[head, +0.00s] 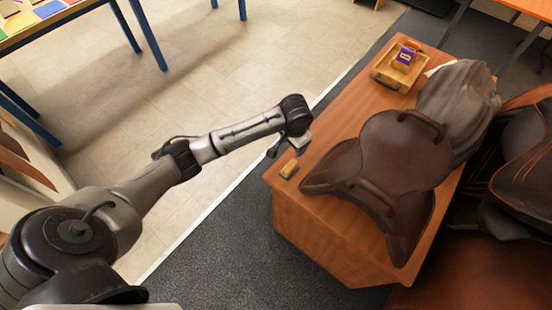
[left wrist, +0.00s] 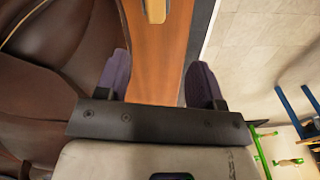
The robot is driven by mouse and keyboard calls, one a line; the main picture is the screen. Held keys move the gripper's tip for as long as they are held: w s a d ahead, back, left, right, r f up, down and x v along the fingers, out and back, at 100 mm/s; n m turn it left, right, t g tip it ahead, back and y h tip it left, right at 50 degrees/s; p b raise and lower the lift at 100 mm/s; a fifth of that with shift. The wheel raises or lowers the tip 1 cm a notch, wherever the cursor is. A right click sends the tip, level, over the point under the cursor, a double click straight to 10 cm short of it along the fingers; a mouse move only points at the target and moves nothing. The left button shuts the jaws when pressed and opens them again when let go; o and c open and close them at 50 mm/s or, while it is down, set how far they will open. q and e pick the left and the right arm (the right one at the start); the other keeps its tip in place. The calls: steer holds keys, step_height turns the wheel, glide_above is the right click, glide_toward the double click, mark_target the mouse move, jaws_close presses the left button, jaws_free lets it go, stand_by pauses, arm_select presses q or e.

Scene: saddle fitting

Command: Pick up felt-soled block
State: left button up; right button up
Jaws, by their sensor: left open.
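The felt-soled block (head: 289,168), a small tan piece, lies on the wooden table near its left front corner, just left of the saddle (head: 405,150). In the left wrist view the block (left wrist: 155,10) is cut off by the top edge and lies beyond the fingertips, between their lines. My left gripper (head: 274,150) hangs close to the block, a little above and left of it in the head view. Its two dark purple fingers (left wrist: 160,75) are apart with nothing between them. The gap to the block is hard to judge. My right gripper is not seen.
The brown saddle fills much of the wooden table (head: 330,120), with grey cloth (head: 458,100) behind it. A yellow tray (head: 381,76) holding a purple box (head: 407,57) stands at the far end. More saddles (head: 525,160) lie on the right. Open floor lies left of the table.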

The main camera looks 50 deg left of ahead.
arm_select(q)
steer(key=n, duration=0.1)
steer(key=n+b, duration=0.1)
glide_above(290, 166)
steer(key=shift+g, duration=0.4)
step_height(290, 166, down, 8)
steer(key=shift+s+d+r, duration=0.1)
steer(key=shift+s, duration=0.05)
steer(key=shift+f+b, duration=0.55)
steer(key=shift+f, duration=2.55)
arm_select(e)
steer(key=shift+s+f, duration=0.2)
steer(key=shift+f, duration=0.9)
arm_select(q)
steer(key=c, duration=1)
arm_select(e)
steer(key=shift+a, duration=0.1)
